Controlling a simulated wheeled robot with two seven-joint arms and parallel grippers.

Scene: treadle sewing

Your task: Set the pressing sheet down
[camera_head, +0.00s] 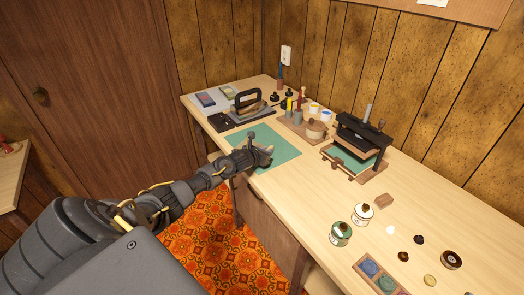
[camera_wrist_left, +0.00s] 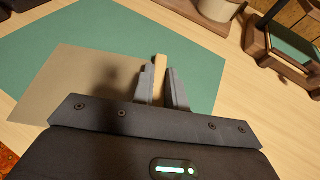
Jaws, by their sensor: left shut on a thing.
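The tan pressing sheet (camera_wrist_left: 70,88) lies flat or just above the green mat (camera_wrist_left: 195,75) in the left wrist view; I cannot tell whether it touches. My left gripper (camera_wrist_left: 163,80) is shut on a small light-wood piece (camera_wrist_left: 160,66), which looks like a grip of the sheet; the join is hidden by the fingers. In the head view my left gripper (camera_head: 266,154) is over the front part of the green mat (camera_head: 282,147), and my arm hides most of the sheet. My right gripper is not in view.
A black-handled tool (camera_head: 248,101) stands on a dark tray behind the mat. A wooden tool rack (camera_head: 300,128) and a black press (camera_head: 362,140) stand to its right. Jars (camera_head: 340,233) and small items sit nearer on the right. Bare tabletop (camera_head: 310,190) lies between.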

